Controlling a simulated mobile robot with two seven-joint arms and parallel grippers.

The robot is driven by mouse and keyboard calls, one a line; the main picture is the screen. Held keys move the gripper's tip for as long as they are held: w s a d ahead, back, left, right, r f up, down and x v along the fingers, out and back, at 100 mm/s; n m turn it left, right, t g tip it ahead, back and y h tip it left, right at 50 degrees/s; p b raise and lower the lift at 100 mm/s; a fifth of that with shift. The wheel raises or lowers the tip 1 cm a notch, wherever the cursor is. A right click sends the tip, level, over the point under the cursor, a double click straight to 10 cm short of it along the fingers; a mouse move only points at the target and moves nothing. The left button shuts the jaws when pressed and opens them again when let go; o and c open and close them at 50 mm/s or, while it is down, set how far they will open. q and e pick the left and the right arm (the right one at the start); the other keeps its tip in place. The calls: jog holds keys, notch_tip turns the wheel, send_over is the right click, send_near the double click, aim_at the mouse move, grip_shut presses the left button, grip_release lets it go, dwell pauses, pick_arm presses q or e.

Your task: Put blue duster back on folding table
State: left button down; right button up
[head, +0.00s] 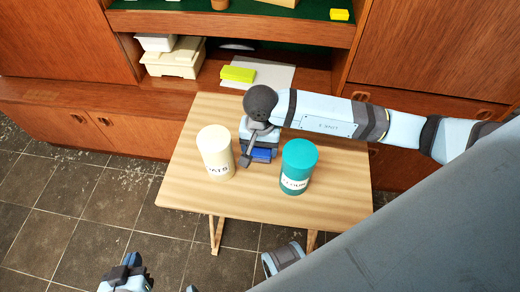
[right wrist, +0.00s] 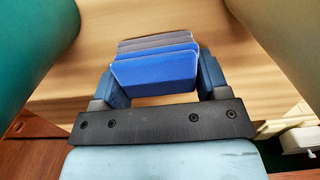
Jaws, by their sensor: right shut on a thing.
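The blue duster (head: 262,153) is in my right gripper (head: 258,158), at the folding table (head: 230,205) between two canisters. In the right wrist view the blue duster (right wrist: 155,72) sits between the two fingers of my right gripper (right wrist: 160,80), with a grey layered part beyond its blue block. The wooden top of the folding table (right wrist: 130,20) fills the background there. I cannot tell whether the duster touches the tabletop. My left gripper (head: 127,275) is low at the left, over the floor and away from the table; its fingers are unclear.
A cream canister (head: 216,155) stands close left of the right gripper, and a teal canister (head: 298,166) close right. The wall unit behind holds a yellow-green block (head: 238,74), a grey sheet (head: 272,75) and cream boxes (head: 172,62). The table's front and left parts are clear.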

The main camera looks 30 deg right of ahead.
jog(key=shift+f, duration=0.8)
jog(key=shift+f, duration=0.1)
jog(key=o, duration=0.9)
